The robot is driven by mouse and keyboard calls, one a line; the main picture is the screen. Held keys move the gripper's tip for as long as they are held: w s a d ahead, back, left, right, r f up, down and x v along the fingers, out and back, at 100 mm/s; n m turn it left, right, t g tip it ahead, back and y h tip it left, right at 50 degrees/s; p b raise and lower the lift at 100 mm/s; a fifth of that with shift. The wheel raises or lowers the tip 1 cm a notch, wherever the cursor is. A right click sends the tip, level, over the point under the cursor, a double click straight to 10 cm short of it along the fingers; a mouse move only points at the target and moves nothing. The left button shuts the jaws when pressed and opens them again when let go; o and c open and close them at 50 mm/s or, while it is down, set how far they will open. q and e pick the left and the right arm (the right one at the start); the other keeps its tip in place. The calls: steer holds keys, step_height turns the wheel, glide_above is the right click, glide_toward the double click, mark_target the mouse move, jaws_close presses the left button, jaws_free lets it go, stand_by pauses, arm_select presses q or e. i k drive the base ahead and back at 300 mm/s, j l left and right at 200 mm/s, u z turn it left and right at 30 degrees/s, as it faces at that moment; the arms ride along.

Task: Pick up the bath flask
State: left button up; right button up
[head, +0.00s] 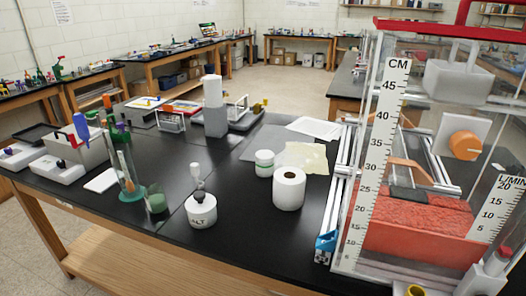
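I cannot make out for certain which thing is the bath flask. A grey box-like bath (76,149) stands at the left end of the black table, with a blue item (81,125) and a red item at its top. No flask shape shows clearly in it. A clear cylinder (127,168) with a green base and a small beaker of green liquid (156,199) stand to its right. Neither of my grippers is in view.
The black table (240,215) also holds a labelled white jar (201,210), a white paper roll (289,188), a lidded white jar (264,163) and a grey stand (215,110). A tall clear tank (400,150) with scales fills the right side.

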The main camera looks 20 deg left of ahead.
mark_target(156, 199)
steer(key=u, duration=1.3)
